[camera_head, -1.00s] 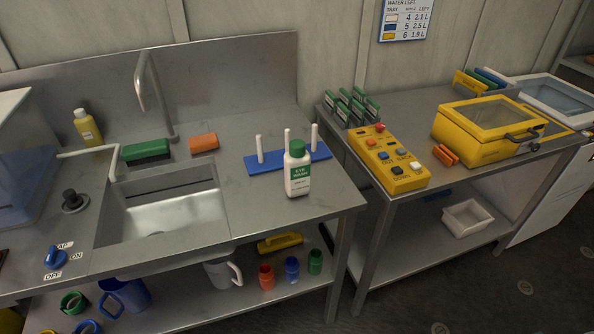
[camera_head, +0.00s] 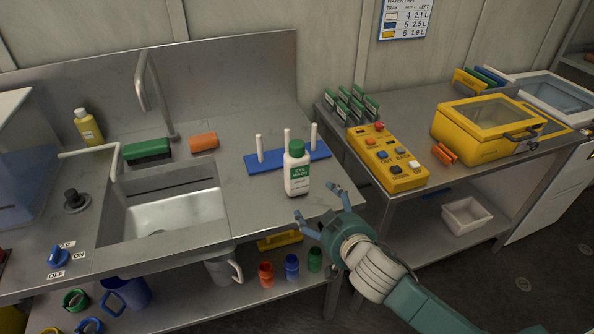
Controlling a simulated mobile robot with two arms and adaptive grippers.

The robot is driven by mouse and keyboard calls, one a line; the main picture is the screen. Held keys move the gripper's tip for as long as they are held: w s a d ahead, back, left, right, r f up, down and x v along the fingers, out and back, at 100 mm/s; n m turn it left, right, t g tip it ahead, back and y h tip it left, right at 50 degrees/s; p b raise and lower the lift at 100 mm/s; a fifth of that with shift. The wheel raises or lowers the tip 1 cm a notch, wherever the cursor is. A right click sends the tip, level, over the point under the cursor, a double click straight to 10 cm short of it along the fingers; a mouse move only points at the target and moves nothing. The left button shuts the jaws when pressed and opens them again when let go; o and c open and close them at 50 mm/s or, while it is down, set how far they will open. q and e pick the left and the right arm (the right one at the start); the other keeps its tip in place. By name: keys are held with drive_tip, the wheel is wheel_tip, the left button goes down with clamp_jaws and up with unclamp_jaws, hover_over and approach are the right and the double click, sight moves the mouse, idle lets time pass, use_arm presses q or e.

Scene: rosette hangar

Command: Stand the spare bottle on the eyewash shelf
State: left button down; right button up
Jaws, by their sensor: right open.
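The spare bottle (camera_head: 297,172) is white with a green cap and a green "EYE WASH" label. It stands upright on the steel sink counter, in front of the blue peg rack. My right gripper (camera_head: 315,206) is open and empty at the counter's front right edge, below and to the right of the bottle, with its fingers spread and apart from it. My left gripper is not in view. I cannot make out an eyewash shelf in this view.
A blue rack (camera_head: 262,162) with white pegs stands behind the bottle. The sink (camera_head: 170,213) is to the left, with a green brush (camera_head: 147,151) and orange sponge (camera_head: 203,142) behind it. A second table at right holds a yellow control box (camera_head: 388,160) and yellow case (camera_head: 470,148).

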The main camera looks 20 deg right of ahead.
sight(305, 176)
drive_tip(key=shift+t+y, duration=0.4)
drive_tip(key=shift+t, duration=0.3)
drive_tip(key=w+r, duration=0.1)
drive_tip(key=r, duration=0.1)
drive_tip(key=w+r, duration=0.1)
drive_tip(key=shift+w+a+r, duration=0.2)
drive_tip(key=shift+w+r, duration=0.15)
drive_tip(key=shift+w, duration=0.05)
drive_tip(key=x, duration=0.4)
drive_tip(key=shift+w+p, duration=0.35)
drive_tip(key=shift+p, duration=0.05)
drive_tip(key=x, duration=0.1)
drive_tip(key=p+x, duration=0.1)
drive_tip(key=x, duration=0.3)
drive_tip(key=shift+w+a+r+p, duration=0.25)
drive_tip(key=shift+p, duration=0.1)
drive_tip(key=shift+w+f, duration=0.15)
drive_tip(key=shift+w, duration=0.05)
drive_tip(key=shift+s, duration=0.1)
drive_tip(key=shift+c, duration=0.7)
drive_tip(key=c, duration=1.3)
drive_tip(key=shift+o, duration=0.2)
drive_tip(key=shift+r, duration=0.2)
